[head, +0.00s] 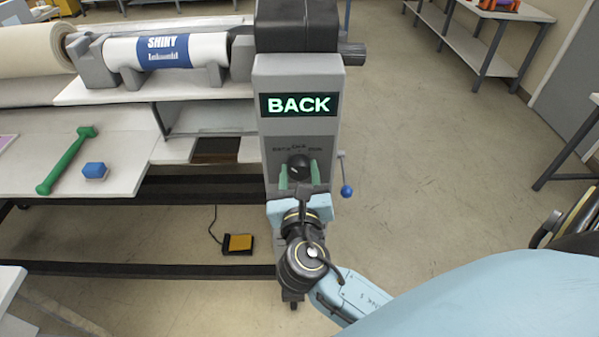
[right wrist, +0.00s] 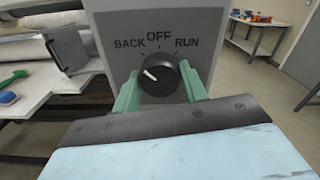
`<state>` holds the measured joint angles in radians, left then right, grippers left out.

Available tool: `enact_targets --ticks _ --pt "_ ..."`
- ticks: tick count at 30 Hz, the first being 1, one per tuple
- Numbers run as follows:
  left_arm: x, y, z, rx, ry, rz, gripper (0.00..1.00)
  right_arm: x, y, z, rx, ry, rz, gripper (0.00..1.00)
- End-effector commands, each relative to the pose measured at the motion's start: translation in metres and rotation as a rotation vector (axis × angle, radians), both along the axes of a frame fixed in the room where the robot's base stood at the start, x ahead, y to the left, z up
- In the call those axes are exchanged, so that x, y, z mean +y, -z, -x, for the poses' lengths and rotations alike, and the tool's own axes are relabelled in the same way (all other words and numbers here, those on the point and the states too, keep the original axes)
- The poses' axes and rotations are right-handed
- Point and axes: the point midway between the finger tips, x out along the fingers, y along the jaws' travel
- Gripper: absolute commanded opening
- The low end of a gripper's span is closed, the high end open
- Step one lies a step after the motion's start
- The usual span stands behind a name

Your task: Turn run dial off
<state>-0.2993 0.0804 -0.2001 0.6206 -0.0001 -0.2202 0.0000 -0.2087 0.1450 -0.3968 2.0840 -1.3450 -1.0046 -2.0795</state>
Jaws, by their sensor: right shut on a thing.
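The run dial (right wrist: 160,75) is a round black knob on the grey control post (head: 273,135); it also shows in the head view (head: 299,165). Its white pointer mark points up and left, toward the BACK label (right wrist: 129,43). The OFF label (right wrist: 158,36) is above the dial and the RUN label (right wrist: 186,42) is at upper right. The display (head: 298,105) above reads BACK in green. My right gripper (head: 299,172) is shut on the dial, with one green finger on each side, also seen in the right wrist view (right wrist: 160,88). My left gripper is out of view.
A blue-handled lever (head: 346,190) sticks out right of the post, close to my right gripper. A laminator roll (head: 165,52), a green tool (head: 66,160) and a blue block (head: 95,170) are at left. A yellow pedal (head: 238,243) lies on the floor.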

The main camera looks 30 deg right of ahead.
Motion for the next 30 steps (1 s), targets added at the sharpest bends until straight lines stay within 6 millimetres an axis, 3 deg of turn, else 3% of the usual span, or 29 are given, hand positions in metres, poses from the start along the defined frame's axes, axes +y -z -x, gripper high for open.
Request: enact_targets --ticks 8,30 --pt "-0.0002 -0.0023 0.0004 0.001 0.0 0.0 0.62 0.0 -0.0005 0.0 -0.045 0.0 -0.073 0.2" --pt "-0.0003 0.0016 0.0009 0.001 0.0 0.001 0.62 -0.0005 0.0001 0.0002 -0.341 0.002 -0.554 0.2"
